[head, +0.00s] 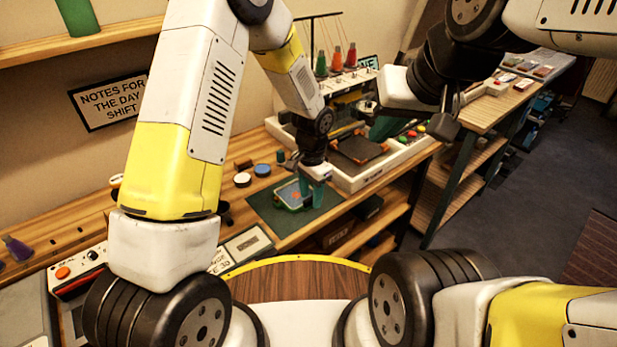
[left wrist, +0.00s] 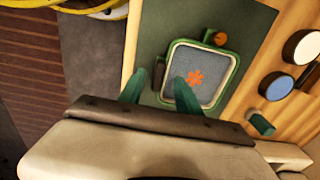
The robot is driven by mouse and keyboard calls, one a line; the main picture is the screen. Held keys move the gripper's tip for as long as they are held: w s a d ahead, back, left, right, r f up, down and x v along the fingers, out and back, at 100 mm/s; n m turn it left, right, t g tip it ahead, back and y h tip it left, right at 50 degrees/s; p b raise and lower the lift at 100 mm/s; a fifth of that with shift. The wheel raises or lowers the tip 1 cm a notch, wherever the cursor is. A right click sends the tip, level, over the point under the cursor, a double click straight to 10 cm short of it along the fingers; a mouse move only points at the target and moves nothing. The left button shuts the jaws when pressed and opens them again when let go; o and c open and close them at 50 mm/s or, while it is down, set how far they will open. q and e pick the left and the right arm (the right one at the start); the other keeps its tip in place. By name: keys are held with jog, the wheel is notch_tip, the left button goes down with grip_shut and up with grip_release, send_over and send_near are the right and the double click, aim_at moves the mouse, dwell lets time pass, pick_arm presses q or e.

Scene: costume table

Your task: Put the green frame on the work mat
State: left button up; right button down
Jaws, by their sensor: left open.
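The green frame (head: 292,196) holds grey-blue cloth with an orange flower motif. It appears to lie on the dark green work mat (head: 262,212), and shows fully in the left wrist view (left wrist: 222,75), where the mat (left wrist: 160,18) is around it. My left gripper (head: 313,196) is open above the mat at the frame's right side in the head view. In the left wrist view one teal finger is outside the frame's left rim and the other overlaps the cloth; contact cannot be told. My right gripper (head: 385,125) is raised at the upper right, its jaw state unclear.
The control box (head: 75,272) is at lower left. A shelf (head: 470,190) stands at right.

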pick_arm(q)
notch_tip(320, 180, up, 11)
jog(key=s+a+r+n+t+h, duration=0.1)
jog(key=s+a+r+n, duration=0.15)
jog(key=a+r, duration=0.35)
jog(key=s+a+r+n+t+h, duration=0.1)
jog(key=s+a+r+n, duration=0.2)
jog(key=r, duration=0.5)
jog(key=s+a+r+n+t, duration=0.2)
jog(key=s+a+r, duration=0.1)
jog(key=s, duration=0.3)
jog(key=s+a+r+n+t, duration=0.2)
jog(key=s+a+r, duration=0.2)
jog(key=s+a, duration=0.2)
jog(key=shift+s+n, duration=0.35)
jog(key=shift+s, duration=0.2)
